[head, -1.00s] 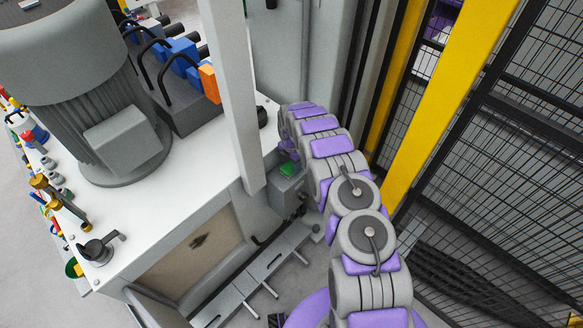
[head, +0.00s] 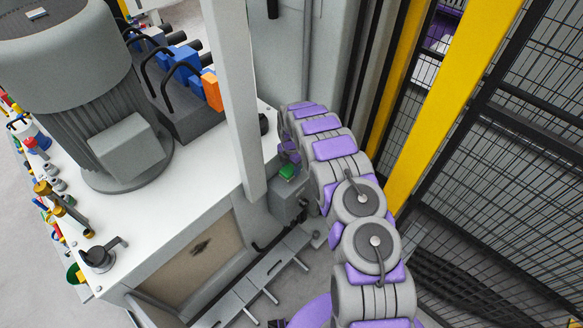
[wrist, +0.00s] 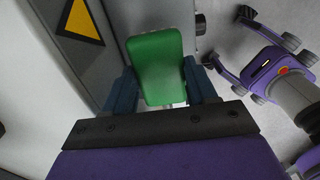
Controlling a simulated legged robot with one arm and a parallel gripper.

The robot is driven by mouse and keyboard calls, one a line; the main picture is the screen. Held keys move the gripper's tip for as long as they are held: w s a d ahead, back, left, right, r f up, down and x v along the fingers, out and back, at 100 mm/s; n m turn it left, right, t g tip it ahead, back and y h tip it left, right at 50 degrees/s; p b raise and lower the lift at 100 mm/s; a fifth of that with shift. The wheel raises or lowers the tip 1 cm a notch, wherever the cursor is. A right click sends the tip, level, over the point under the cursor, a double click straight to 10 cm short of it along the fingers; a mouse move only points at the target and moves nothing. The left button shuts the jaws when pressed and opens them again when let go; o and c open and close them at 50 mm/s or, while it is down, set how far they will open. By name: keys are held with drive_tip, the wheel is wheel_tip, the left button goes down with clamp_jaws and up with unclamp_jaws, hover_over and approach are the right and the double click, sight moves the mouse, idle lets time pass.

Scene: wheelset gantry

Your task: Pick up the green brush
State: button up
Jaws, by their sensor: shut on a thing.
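The green brush (wrist: 158,68) stands out in the wrist view between the two dark blue fingers of my gripper (wrist: 165,92). The fingers are shut on it, one on each side; its lower end is partly hidden by the gripper. In the head view the green brush (head: 288,172) shows as a small green patch just below the purple end of my arm, over a grey box. Whether it touches that box cannot be told. The fingers are too small to make out in the head view.
A grey box (head: 286,204) is on the side of the white-topped machine (head: 200,203). A grey post (head: 237,110) stands left of the brush. A yellow post (head: 440,110) and black mesh fence (head: 520,170) rise to the right.

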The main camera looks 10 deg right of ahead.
drive_tip(key=s+a+r+p, duration=0.1)
drive_tip(key=s+a+p, duration=0.2)
drive_tip(key=s, duration=1.1)
drive_tip(key=shift+s+a+r, duration=0.15)
drive_tip(key=shift+s+a, duration=0.25)
drive_tip(key=shift+a, duration=0.2)
drive_tip(key=o, duration=0.6)
drive_tip(key=shift+c, duration=0.2)
drive_tip(key=c, duration=0.4)
drive_tip(key=shift+c, duration=0.2)
